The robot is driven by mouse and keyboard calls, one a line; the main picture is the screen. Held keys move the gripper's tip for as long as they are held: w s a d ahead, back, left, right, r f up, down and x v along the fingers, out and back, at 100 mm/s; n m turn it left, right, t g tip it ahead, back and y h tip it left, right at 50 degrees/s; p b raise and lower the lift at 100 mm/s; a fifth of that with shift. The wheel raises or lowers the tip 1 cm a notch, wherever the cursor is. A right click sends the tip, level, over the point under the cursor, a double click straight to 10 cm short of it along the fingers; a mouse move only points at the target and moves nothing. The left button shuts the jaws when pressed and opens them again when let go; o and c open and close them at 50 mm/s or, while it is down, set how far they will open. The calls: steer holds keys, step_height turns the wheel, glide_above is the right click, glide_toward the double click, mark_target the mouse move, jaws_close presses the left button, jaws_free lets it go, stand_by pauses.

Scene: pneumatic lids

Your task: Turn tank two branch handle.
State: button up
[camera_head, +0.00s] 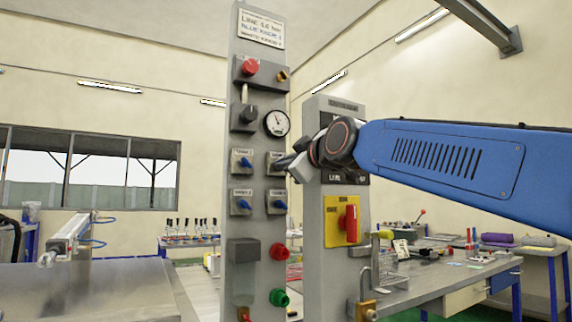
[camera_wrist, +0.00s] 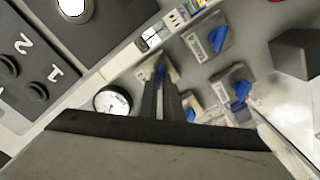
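Blue handles sit in a two-by-two block on a grey panel (camera_head: 256,130). The upper right handle (camera_wrist: 160,72) shows between or just beyond my fingertips in the wrist view. The upper left handle (camera_head: 242,160), lower left handle (camera_head: 242,203) and lower right handle (camera_head: 278,204) stand apart from the fingers. Their small labels are too blurred to say which is tank two. My gripper (camera_wrist: 161,88) has its two dark fingers close together with a narrow gap. I cannot tell whether they grip the handle. In the head view my wrist hides much of that handle.
A pressure gauge (camera_head: 277,123) sits just above the upper right handle. A red button (camera_head: 250,67), red knob (camera_head: 279,251) and green knob (camera_head: 279,297) are on the same panel. A second grey post with a red switch (camera_head: 351,224) stands close on the right.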

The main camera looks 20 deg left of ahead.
steer(key=shift+o, duration=1.4)
steer(key=v, duration=1.7)
steer(key=shift+d, duration=0.2)
